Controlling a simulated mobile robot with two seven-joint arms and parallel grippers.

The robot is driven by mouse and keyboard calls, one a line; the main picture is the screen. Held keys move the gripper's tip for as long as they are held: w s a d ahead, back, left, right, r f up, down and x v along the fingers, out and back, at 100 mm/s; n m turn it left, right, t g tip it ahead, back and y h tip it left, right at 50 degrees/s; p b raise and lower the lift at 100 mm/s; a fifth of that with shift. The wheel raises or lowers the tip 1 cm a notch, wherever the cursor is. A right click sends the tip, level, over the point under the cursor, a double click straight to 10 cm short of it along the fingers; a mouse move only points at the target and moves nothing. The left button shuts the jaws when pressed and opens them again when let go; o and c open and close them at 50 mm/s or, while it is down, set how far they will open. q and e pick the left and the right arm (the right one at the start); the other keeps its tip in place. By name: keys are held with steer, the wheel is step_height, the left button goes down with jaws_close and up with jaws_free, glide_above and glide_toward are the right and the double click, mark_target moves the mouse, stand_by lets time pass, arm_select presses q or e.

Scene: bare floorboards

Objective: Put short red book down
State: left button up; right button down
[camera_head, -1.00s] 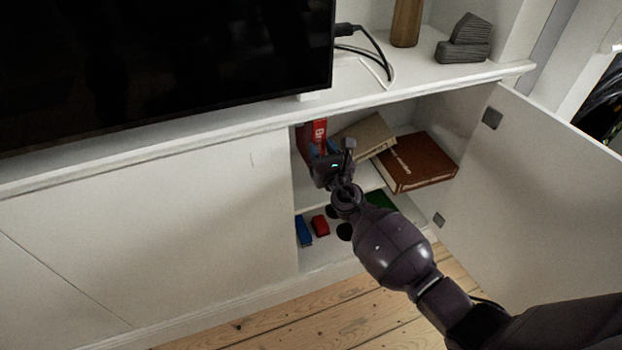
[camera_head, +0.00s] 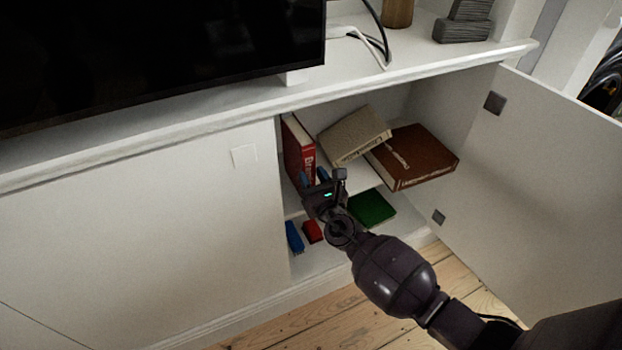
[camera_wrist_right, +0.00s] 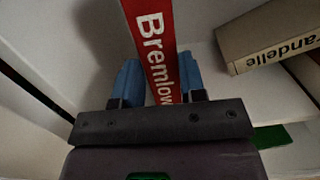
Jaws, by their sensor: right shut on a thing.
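The red book (camera_head: 300,152) stands upright in the left of the open cabinet's upper compartment, close to the side wall. My left gripper is out of view.
A tan book (camera_head: 354,136) leans on a brown book (camera_head: 415,158) to the right. Below are a green book (camera_head: 372,208), a red item (camera_head: 312,232) and a blue item (camera_head: 294,237). The cabinet door (camera_head: 540,170) stands open at right. A TV (camera_head: 160,60) stands on top.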

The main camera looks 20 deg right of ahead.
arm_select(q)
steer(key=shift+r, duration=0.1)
arm_select(e)
steer(key=shift+w+r, duration=0.1)
steer(key=shift+r, duration=0.2)
steer(key=shift+f, duration=0.25)
steer(key=c, duration=1.1)
jaws_free()
steer(key=shift+f, duration=0.2)
steer(key=shift+c, duration=0.2)
steer(key=o, duration=0.4)
steer(key=shift+r, duration=0.1)
steer(key=shift+o, duration=0.2)
steer(key=shift+r, duration=0.15)
arm_select(q)
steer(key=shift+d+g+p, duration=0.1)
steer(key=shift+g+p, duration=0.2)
steer(key=shift+p, duration=0.4)
arm_select(e)
steer(key=s+f, duration=0.1)
steer(key=s, duration=1.1)
steer(key=shift+s+d, duration=0.1)
